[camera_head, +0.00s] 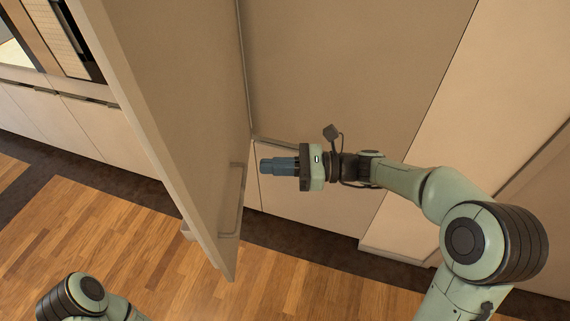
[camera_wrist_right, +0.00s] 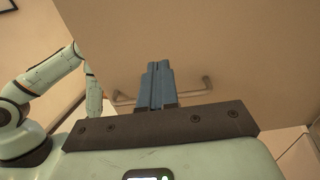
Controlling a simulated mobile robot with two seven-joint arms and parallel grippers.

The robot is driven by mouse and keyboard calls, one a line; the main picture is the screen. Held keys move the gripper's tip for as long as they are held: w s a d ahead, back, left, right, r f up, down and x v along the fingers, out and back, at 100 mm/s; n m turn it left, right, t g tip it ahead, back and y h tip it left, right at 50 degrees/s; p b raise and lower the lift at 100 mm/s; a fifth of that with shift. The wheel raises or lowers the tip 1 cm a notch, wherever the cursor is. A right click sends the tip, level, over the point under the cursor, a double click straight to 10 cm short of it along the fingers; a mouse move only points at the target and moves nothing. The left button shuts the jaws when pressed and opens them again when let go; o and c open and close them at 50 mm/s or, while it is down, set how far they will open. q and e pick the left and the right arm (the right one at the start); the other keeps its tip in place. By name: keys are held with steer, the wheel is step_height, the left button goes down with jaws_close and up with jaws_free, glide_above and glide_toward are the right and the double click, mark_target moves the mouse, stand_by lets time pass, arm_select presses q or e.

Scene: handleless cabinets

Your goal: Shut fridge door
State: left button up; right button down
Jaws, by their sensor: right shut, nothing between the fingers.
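The fridge door (camera_head: 185,110) stands open as a tall beige panel left of centre in the head view. A thin bar-like fitting (camera_head: 241,200) shows near its lower right edge. My right gripper (camera_head: 264,164) is shut and empty, pointing left at the door's right-hand side. I cannot tell whether its fingertips touch the door. In the right wrist view the shut blue fingers (camera_wrist_right: 158,66) stand in front of the door panel (camera_wrist_right: 220,45) and its bar (camera_wrist_right: 198,90). My left gripper is not in view; only part of the left arm shows.
A tall beige cabinet front (camera_head: 350,70) stands behind my right gripper, with more panels at right. Low cabinets (camera_head: 60,120) line the back left, above a dark floor strip. The wooden floor (camera_head: 110,230) left of the door looks clear.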

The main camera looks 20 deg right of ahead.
mark_target(219, 166)
steer(key=x, duration=0.8)
steer(key=shift+a+p, duration=0.3)
steer(key=shift+p, duration=0.1)
steer(key=shift+w+a, duration=0.1)
